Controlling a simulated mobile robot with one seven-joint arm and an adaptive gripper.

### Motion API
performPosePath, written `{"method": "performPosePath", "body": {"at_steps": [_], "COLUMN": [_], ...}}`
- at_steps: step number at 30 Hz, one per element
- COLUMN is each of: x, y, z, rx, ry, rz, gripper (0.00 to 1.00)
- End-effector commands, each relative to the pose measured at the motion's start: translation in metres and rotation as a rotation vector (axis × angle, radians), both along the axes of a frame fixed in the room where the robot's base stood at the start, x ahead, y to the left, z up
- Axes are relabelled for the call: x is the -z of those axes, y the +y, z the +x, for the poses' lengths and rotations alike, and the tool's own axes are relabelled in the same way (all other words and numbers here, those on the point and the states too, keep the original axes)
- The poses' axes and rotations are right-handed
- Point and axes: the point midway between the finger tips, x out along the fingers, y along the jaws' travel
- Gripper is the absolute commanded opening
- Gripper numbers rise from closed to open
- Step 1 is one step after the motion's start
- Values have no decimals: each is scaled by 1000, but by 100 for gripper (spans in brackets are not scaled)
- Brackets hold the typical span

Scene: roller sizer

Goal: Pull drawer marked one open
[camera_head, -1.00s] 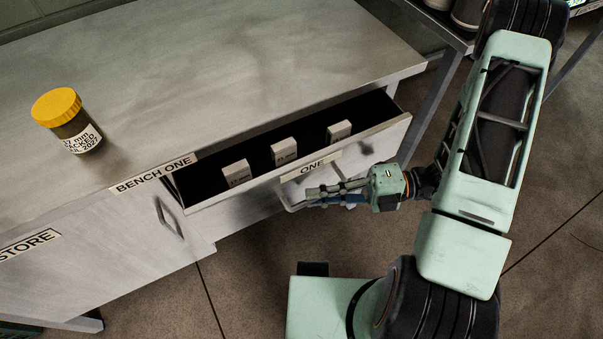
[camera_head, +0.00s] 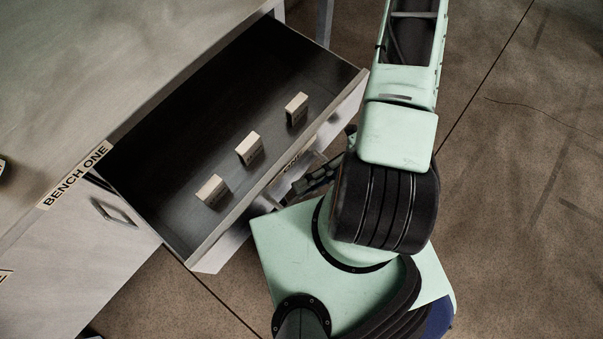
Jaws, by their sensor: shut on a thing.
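The drawer marked ONE (camera_head: 172,217) stands well out from the bench, its dark inside showing. Its label (camera_head: 292,163) is partly hidden by my arm. Three small pale blocks stand upright inside, near the front: one at the left (camera_head: 212,190), one in the middle (camera_head: 249,149) and one at the right (camera_head: 297,109). My gripper (camera_head: 310,184) is at the drawer's front and shut on the drawer handle (camera_head: 271,201); my arm hides much of the gripper and of the handle.
The bench top (camera_head: 90,60) is grey, with a BENCH ONE label (camera_head: 75,176) on its edge. A cupboard door with a handle (camera_head: 113,212) is at the lower left. My base is close to the drawer front. Open floor (camera_head: 530,180) lies at the right.

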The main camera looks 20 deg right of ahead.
Motion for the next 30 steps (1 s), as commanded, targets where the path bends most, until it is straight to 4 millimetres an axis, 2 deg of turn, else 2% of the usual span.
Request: {"method": "performPosePath", "body": {"at_steps": [10, 11, 15, 25, 30], "x": [-1, -1, 0, 0, -1], "y": [-1, -1, 0, -4, -27], "z": [0, 0, 0, 1, 5], "rx": [0, 0, 1, 2, 3], "ry": [-1, -1, -1, -1, -4], "rz": [1, 1, 1, -1, -3], "gripper": [0, 11, 26, 26, 26]}}
